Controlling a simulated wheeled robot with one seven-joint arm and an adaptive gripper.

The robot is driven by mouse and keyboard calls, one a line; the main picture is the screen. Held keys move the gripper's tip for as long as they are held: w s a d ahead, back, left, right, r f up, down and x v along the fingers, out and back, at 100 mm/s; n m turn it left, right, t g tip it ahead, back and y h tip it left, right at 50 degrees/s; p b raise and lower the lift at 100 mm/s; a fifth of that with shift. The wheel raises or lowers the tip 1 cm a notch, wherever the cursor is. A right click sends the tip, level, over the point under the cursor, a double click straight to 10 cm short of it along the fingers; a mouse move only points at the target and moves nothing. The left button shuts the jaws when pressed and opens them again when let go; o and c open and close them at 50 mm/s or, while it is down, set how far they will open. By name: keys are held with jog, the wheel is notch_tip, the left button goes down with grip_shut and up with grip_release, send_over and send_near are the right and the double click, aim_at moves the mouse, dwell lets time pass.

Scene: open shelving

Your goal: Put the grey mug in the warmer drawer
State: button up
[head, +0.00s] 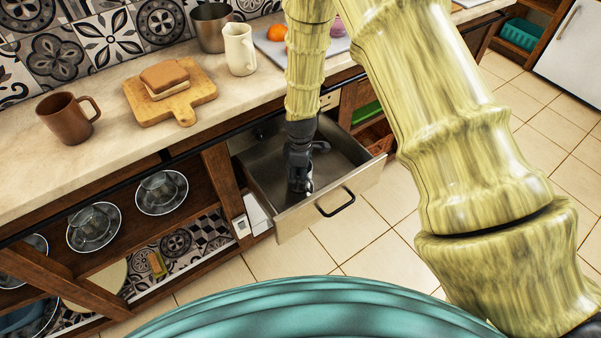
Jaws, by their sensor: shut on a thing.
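The warmer drawer (257,192) is pulled open below the counter, and its metal inside shows. My gripper (299,181) points down into the drawer, near its front left part. It is shut on a small shiny grey thing (309,184), which looks like the grey mug. The fingers hide most of it. I cannot tell whether the mug touches the drawer floor. The right and back parts of the drawer floor look bare.
On the counter stand a brown mug (68,118), a board (190,99) with a sandwich (165,77), a cream jug (240,50) and a metal pot (211,28). Glass cups on saucers (162,193) fill the shelf left of the drawer. The tiled floor (370,240) is clear.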

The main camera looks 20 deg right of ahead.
jog(key=o, duration=1.3)
jog(key=shift+o, duration=0.2)
notch_tip(320, 180, up, 12)
